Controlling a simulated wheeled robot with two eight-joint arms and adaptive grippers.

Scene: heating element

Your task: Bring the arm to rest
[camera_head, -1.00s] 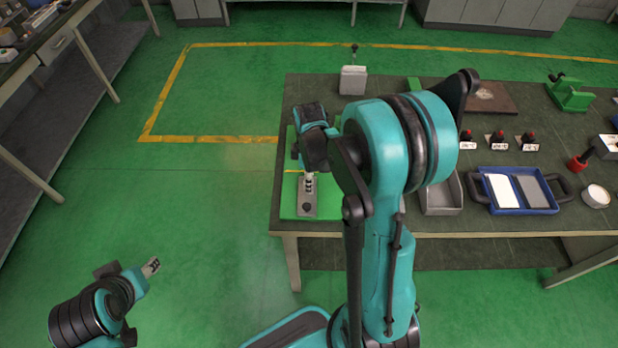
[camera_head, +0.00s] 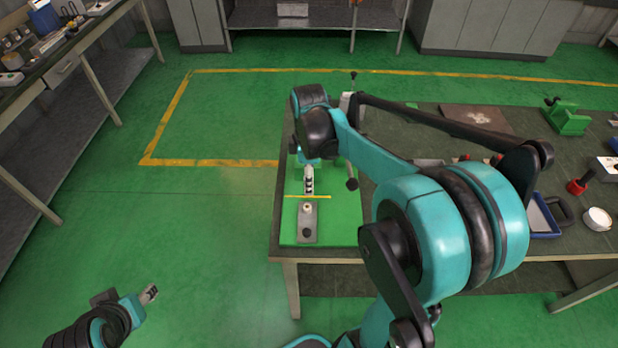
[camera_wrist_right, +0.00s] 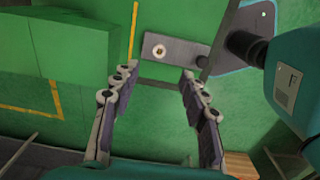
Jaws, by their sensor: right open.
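My right gripper (camera_head: 309,182) hangs over the green board (camera_head: 343,232) at the table's left end. In the right wrist view its two fingers (camera_wrist_right: 160,80) are spread with nothing between them. A grey plate (camera_head: 307,234) with a small round fitting lies on the board, just in front of the gripper; it also shows beyond the fingertips in the wrist view (camera_wrist_right: 181,52). A thin yellow strip (camera_head: 322,197) crosses the board behind the plate. My left gripper (camera_head: 150,293) is at lower left over the floor, clear of the table; its jaws are too small to read.
My right arm's elbow covers part of the table and the blue tray (camera_head: 540,215). A white cup (camera_head: 597,219), a red-based tool (camera_head: 578,186) and a green fixture (camera_head: 567,117) stand at the right. Floor left of the table is free.

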